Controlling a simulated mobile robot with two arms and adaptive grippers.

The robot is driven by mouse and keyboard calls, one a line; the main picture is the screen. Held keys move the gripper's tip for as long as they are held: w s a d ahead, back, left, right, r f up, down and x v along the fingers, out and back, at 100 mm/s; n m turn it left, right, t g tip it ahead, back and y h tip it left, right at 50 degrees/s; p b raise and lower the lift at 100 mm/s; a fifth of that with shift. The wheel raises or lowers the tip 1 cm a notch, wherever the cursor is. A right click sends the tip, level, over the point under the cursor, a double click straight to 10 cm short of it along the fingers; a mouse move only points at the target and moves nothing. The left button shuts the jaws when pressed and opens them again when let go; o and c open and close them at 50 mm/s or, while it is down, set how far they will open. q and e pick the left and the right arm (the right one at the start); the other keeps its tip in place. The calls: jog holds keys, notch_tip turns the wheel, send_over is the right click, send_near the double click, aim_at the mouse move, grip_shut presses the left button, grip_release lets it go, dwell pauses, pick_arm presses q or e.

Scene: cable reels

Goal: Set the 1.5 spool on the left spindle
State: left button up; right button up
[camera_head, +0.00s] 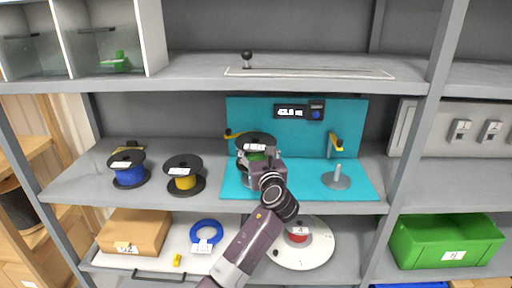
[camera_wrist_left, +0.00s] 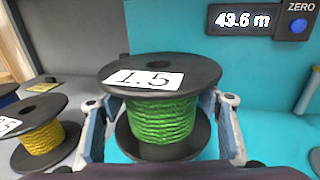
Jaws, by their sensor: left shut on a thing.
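The 1.5 spool, with black flanges and green wire, is in the wrist view (camera_wrist_left: 160,115), its 1.5 label on the top flange. It is upright, and its top flange shows in the head view (camera_head: 256,138) over the left part of the teal stand (camera_head: 243,108). My left gripper (camera_head: 257,158) is shut on this spool; in the wrist view its fingers (camera_wrist_left: 160,125) flank the green winding. The left spindle is hidden by the spool and gripper; I cannot tell if the spool is around it. The right spindle (camera_head: 337,173) stands bare. My right gripper is not in view.
A blue spool (camera_head: 129,174) and a yellow spool (camera_head: 184,181) stand on the shelf left of the stand. Yellow arms (camera_head: 337,143) stick out at the stand's back. A display (camera_head: 293,111) reads 43.6 m in the wrist view. A shelf board (camera_head: 200,80) runs above.

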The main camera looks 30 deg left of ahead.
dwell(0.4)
pick_arm(q)
jog(key=shift+f+b, duration=0.6)
jog(key=shift+f, duration=0.65)
jog(key=shift+f, duration=0.2)
jog(key=shift+f+b, duration=0.65)
jog(key=shift+f, duration=0.55)
